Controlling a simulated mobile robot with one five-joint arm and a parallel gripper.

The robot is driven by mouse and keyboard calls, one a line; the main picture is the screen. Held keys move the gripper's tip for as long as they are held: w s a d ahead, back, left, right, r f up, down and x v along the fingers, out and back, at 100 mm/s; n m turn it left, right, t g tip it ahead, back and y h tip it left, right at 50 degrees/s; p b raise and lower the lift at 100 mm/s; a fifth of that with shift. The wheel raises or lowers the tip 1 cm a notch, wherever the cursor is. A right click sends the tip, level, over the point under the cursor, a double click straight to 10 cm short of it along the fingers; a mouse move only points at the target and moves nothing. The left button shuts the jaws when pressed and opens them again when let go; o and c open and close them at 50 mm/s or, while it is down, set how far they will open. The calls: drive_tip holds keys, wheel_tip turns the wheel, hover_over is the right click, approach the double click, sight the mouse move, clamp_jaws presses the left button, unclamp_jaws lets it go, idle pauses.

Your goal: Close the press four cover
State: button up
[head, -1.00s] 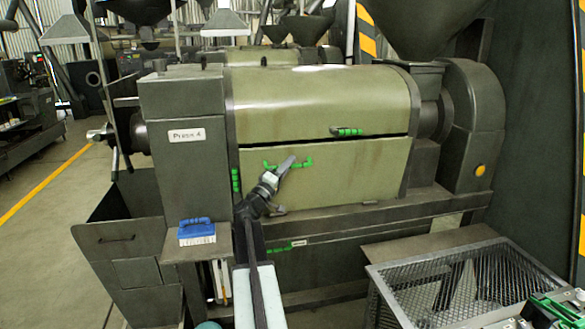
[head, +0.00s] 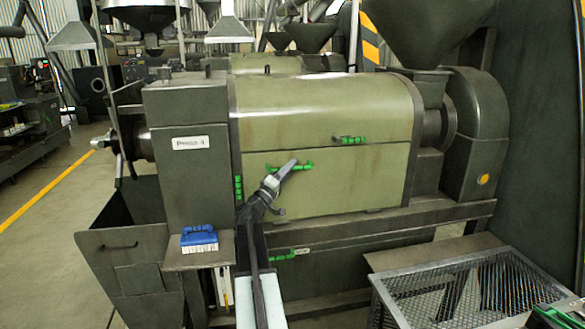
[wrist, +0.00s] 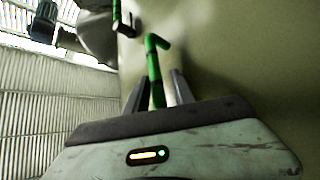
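The press four (head: 188,170) stands in the middle of the head view, its label blurred. Its olive-green front has an upper cover part (head: 320,108) and a lower cover panel (head: 350,180). Only a thin seam shows between them; the panel looks flush. A green bar handle (head: 290,167) is on the lower panel and also shows in the wrist view (wrist: 156,75). My gripper (head: 291,164) is at this handle. In the wrist view its fingers (wrist: 159,85) lie on either side of the bar, very close to it; I cannot tell whether they clamp it.
Another green handle (head: 350,140) is on the upper cover part. A blue brush (head: 199,238) lies on a small shelf left of my arm. A wire-mesh basket (head: 470,285) stands at the front right. Floor (head: 45,190) shows free at the left.

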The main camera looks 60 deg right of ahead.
idle(0.4)
drive_tip(key=shift+a+f, duration=0.2)
drive_tip(key=shift+a, duration=0.05)
drive_tip(key=b+v, duration=0.3)
drive_tip(key=v, duration=0.4)
drive_tip(key=shift+a, duration=0.2)
drive_tip(key=shift+r, duration=0.1)
